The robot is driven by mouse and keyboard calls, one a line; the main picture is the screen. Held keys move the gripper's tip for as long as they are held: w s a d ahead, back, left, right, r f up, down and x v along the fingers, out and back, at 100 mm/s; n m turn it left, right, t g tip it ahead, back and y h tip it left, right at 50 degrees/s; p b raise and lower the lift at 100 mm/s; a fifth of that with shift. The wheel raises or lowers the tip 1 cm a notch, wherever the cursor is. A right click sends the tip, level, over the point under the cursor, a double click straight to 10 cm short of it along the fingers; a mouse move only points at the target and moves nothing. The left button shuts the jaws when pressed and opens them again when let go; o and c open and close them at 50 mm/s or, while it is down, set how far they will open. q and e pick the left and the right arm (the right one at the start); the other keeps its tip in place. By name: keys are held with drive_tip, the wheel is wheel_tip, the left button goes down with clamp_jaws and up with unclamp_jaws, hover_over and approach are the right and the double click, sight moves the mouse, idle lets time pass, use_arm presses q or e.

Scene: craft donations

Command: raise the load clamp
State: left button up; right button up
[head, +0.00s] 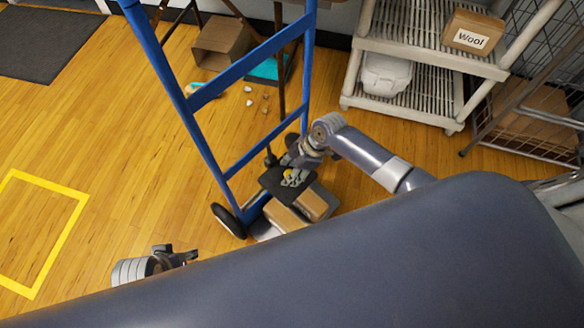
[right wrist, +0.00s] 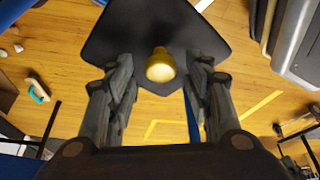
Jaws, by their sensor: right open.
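A blue hand truck (head: 193,127) stands upright on the wood floor. The load clamp (head: 273,181) is a dark plate on it, just above brown boxes (head: 286,218) at its foot. The clamp's yellow knob (head: 288,173) shows beside my right gripper (head: 293,178). In the right wrist view the dark clamp plate (right wrist: 125,30) fills the top middle, and the yellow knob (right wrist: 160,66) lies between the fingertips of my right gripper (right wrist: 160,75). The fingers are open, with gaps on both sides of the knob. My left gripper (head: 178,256) is low at left, away from the truck, partly hidden.
A pale shelf rack (head: 430,65) with a "Wool" box (head: 472,33) stands at back right. An open cardboard box (head: 220,42) and small scattered items (head: 249,102) lie behind the truck. A yellow floor outline (head: 60,246) at left encloses free floor.

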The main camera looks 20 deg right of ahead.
drive_tip(key=v, duration=1.2)
drive_tip(key=shift+s+a, duration=0.1)
